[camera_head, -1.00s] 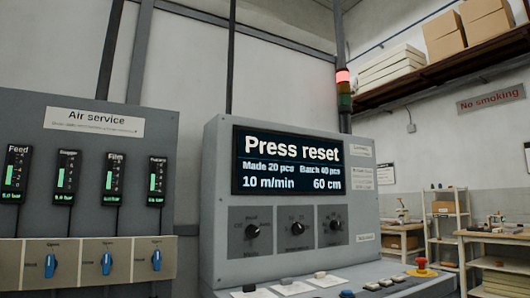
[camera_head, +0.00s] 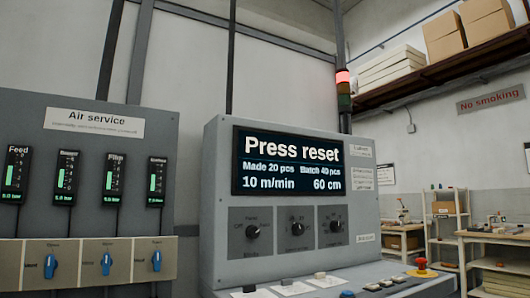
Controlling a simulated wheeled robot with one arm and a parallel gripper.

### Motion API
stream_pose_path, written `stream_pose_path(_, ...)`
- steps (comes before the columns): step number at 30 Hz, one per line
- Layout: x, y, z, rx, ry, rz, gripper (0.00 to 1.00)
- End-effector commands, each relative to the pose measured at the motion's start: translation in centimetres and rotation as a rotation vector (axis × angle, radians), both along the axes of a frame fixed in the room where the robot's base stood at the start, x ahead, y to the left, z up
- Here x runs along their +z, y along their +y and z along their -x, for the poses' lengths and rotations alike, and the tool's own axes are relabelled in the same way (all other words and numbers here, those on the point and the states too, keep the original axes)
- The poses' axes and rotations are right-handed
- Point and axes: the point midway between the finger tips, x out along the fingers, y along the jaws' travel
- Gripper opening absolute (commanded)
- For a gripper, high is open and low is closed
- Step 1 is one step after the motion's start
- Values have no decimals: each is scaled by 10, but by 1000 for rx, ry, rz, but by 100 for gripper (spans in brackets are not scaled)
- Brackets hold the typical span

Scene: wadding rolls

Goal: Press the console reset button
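The grey console (camera_head: 218,240) stands in the middle of the view. Its dark screen (camera_head: 290,162) reads "Press reset", "Made 20 pcs", "Batch 40 pcs", "10 m/min" and "60 cm". Three black rotary knobs sit on panels below the screen. On the sloping desk at the bottom edge are several small buttons or switches, among them a dark blue button (camera_head: 347,294) cut by the frame edge. I cannot read which one is the reset button. A red mushroom button (camera_head: 421,264) on a yellow base sits at the desk's right end. My gripper is not in view.
An "Air service" panel (camera_head: 95,125) with several gauges and blue valve handles stands at left. A signal tower (camera_head: 343,78) with its red lamp lit rises behind the console. Workbenches (camera_head: 500,237) and shelving (camera_head: 443,225) stand at right; a high shelf holds boxes (camera_head: 487,22).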

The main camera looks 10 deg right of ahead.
Motion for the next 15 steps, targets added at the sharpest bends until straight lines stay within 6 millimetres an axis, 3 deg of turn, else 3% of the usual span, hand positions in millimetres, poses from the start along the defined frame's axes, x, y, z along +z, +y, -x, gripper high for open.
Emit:
stream_pose_path(4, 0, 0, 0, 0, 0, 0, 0)
stream_pose_path(15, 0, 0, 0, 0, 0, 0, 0)
